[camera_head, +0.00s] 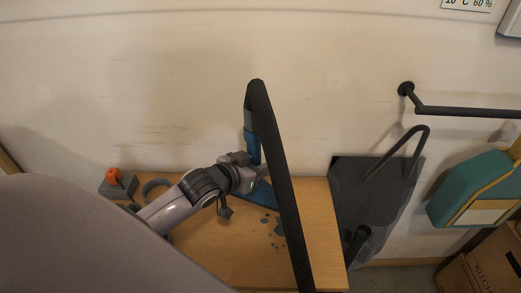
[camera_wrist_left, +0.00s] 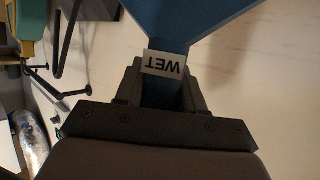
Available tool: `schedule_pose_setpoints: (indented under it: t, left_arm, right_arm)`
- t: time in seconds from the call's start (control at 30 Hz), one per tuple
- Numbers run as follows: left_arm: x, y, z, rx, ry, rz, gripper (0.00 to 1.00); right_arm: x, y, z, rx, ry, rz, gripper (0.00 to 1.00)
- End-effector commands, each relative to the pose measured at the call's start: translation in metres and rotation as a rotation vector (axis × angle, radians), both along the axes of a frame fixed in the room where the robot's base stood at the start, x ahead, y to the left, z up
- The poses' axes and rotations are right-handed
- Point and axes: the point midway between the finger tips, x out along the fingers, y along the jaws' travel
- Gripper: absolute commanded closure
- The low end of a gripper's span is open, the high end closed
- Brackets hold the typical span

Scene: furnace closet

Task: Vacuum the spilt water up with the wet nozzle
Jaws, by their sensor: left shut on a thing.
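The blue wet nozzle (camera_head: 253,148) stands at the wooden worktop, with a black hose (camera_head: 278,170) arching from its top down to the front. My left gripper (camera_head: 257,175) is shut on the nozzle's neck. In the left wrist view, the nozzle (camera_wrist_left: 192,22) carries a white label reading WET (camera_wrist_left: 164,64) and widens beyond the jaws (camera_wrist_left: 160,92). The nozzle's wide blue foot (camera_head: 262,194) shows low over the worktop; I cannot tell whether it touches. Spilt water (camera_head: 278,231) lies as several blue spots just in front of the foot, partly behind the hose. My right gripper is out of view.
A grey block with an orange top (camera_head: 116,180) and a grey-blue ring (camera_head: 156,186) are at the worktop's left. A dark grey dustpan-like object (camera_head: 372,190), a wall rail (camera_head: 465,111), a teal case (camera_head: 470,190) and a cardboard box (camera_head: 495,268) are at the right. The worktop's (camera_head: 322,225) right end is clear.

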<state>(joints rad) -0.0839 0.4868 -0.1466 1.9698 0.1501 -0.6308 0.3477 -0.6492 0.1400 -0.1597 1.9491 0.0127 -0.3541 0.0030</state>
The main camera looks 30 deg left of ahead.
Motion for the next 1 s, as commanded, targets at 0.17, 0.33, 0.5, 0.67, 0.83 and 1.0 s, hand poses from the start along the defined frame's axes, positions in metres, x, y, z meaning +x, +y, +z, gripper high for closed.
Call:
schedule_pose_setpoints:
  t: [0.17, 0.33, 0.5, 0.67, 0.83, 1.0]
  left_arm:
    - [-0.002, 0.0, -0.001, 0.001, -0.005, -0.001, 1.0]
    - [-0.001, 0.0, -0.001, 0.001, -0.005, -0.001, 1.0]
    - [-0.002, 0.0, 0.001, 0.0, -0.005, 0.0, 1.0]
    - [-0.002, 0.0, -0.006, 0.001, -0.002, 0.001, 1.0]
    - [-0.002, 0.0, -0.024, 0.0, -0.003, 0.001, 1.0]
    - [-0.002, 0.0, -0.04, 0.001, -0.004, 0.001, 1.0]
  right_arm:
    - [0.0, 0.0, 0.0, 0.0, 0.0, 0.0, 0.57]
    - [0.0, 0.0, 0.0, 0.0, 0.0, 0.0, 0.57]
    - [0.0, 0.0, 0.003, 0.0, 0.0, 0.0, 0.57]
    - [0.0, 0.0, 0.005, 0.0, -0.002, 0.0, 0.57]
    - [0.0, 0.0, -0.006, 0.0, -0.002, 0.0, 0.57]
    - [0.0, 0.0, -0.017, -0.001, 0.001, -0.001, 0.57]
